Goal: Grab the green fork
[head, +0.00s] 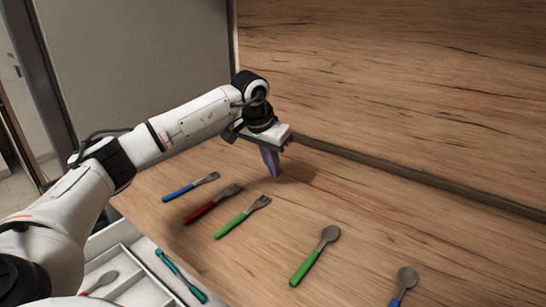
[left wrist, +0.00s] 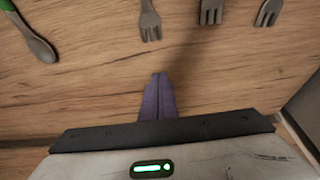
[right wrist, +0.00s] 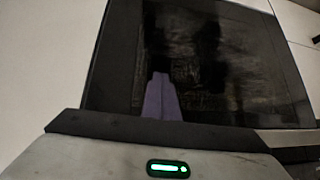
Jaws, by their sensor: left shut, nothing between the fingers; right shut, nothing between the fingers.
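The green fork (head: 243,217) lies flat on the wooden counter, green handle toward the front and grey tines toward the back. In the left wrist view, the grey fork head at the top (left wrist: 150,22) fits it by its place beside the green spoon; its handle is out of frame. My left gripper (head: 275,175) has purple fingers pressed together, pointing down, behind and right of the green fork, apart from it and empty. My right gripper (right wrist: 161,76) is shut and empty before a dark glossy panel; it is not in the head view.
A red fork (head: 212,204) and blue fork (head: 190,187) lie left of the green fork. A green spoon (head: 315,256) and blue spoon (head: 404,285) lie right. A white divided tray (head: 129,262) is at front left. The wooden splashback (head: 400,90) rises behind.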

